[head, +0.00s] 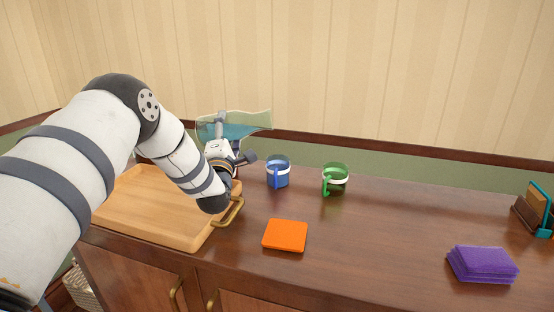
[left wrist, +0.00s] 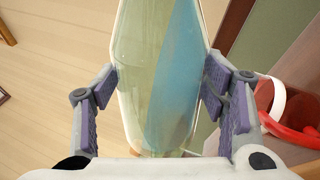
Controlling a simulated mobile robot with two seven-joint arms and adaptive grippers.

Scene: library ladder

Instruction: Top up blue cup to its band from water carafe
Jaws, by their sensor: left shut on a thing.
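No stream of water shows, and I cannot make out the cup's water level. My right gripper is out of view.
A green cup (head: 335,182) stands right of the blue one. A red banded cup (left wrist: 285,105) shows in the left wrist view. A wooden tray (head: 150,215), an orange mat (head: 285,235), a purple stack (head: 482,265) and a holder (head: 535,208) are on the cabinet top (head: 390,235).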

